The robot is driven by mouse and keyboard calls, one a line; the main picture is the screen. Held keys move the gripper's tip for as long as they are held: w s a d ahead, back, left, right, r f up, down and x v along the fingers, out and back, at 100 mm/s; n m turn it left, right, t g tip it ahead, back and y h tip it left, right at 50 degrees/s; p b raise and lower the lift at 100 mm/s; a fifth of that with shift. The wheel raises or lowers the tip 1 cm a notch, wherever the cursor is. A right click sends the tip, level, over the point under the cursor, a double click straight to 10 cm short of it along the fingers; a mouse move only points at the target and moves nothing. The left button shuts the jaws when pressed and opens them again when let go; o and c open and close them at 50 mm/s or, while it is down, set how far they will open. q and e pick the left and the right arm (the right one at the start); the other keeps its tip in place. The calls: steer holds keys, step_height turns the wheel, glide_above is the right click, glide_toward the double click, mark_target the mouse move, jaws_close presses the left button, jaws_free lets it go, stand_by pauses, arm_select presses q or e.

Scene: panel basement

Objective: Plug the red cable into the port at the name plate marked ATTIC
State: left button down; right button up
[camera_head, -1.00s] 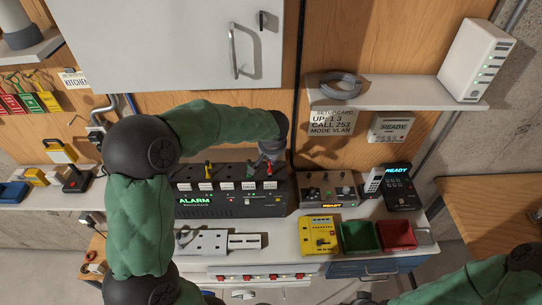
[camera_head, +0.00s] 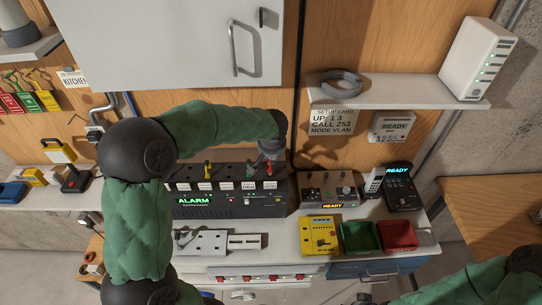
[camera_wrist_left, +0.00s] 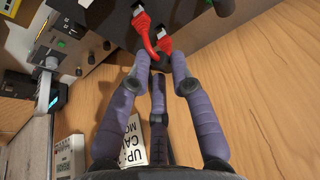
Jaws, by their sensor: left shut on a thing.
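The black unit (camera_head: 230,209) with a green ALARM display stands on the bench, with a row of small white name plates (camera_head: 226,186) whose lettering is too small to read. A yellow plug (camera_head: 207,172) stands above one plate, and a red plug (camera_head: 269,170) shows near the right end. My left gripper (camera_head: 268,152) is just above that right end. In the left wrist view its fingers (camera_wrist_left: 157,62) are closed around the red cable (camera_wrist_left: 151,48), beside two red plug ends (camera_wrist_left: 141,22). The fingers partly hide the cable. My right gripper is out of view.
A grey control box (camera_head: 328,191) with a READY display stands right of the black unit. A yellow device (camera_head: 319,235), a green bin (camera_head: 360,237) and a red bin (camera_head: 397,235) are in front. A shelf (camera_head: 395,93) and a cabinet (camera_head: 175,40) overhang the bench.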

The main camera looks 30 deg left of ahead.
arm_select(q)
steer(key=shift+f+b, duration=1)
steer(key=shift+b, duration=1.35)
stand_by(3.6)
steer(key=c, duration=1)
jaws_free()
steer(key=o, duration=0.4)
steer(key=shift+r, duration=0.1)
steer(key=shift+r+p, duration=2.05)
steer(key=shift+r, duration=1.65)
